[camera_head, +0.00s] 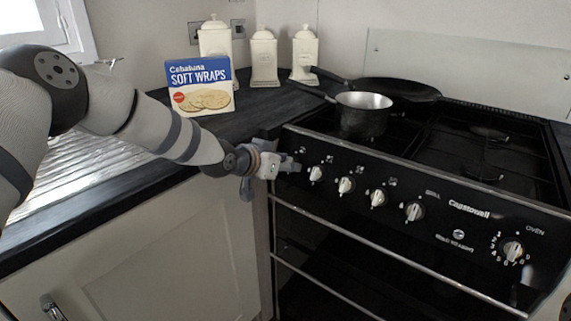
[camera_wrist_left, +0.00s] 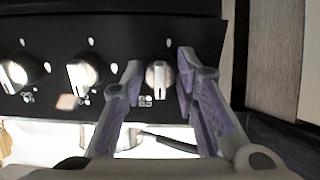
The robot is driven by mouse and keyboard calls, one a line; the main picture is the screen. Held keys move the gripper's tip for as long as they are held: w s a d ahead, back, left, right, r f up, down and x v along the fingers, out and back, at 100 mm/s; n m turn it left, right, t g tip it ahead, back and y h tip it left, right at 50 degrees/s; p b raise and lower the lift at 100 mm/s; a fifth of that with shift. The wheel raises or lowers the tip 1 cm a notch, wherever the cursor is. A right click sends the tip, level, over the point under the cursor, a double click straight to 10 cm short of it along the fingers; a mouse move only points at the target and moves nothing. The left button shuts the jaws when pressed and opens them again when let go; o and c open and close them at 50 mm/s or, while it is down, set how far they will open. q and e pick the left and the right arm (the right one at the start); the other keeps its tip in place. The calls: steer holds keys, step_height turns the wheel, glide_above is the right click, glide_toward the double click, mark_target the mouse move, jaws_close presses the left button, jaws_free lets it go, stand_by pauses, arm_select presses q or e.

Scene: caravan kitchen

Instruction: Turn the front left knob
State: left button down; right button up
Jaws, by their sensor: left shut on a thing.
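The stove's control panel (camera_head: 440,200) is black with a row of silver-white knobs. My left gripper (camera_head: 287,166) is at the panel's left end in the head view. In the left wrist view, the end knob (camera_wrist_left: 158,75) lies between the two fingers of my left gripper (camera_wrist_left: 158,78), which is shut on it. The knob's grip bar looks about upright there. The gripper hides this knob in the head view. The neighbouring knob (camera_head: 316,173) is just to the right and free; it also shows in the wrist view (camera_wrist_left: 85,72). My right gripper is not in view.
A saucepan (camera_head: 362,115) and a dark frying pan (camera_head: 398,88) stand on the hob. An oven rail (camera_head: 390,257) runs below the panel. A soft wraps box (camera_head: 202,88) and white canisters (camera_head: 264,60) stand on the worktop at the back.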

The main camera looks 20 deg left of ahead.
arm_select(q)
steer(key=shift+r, duration=0.15)
stand_by(0.4)
steer(key=c, duration=1.3)
jaws_free()
steer(key=v, duration=1.2)
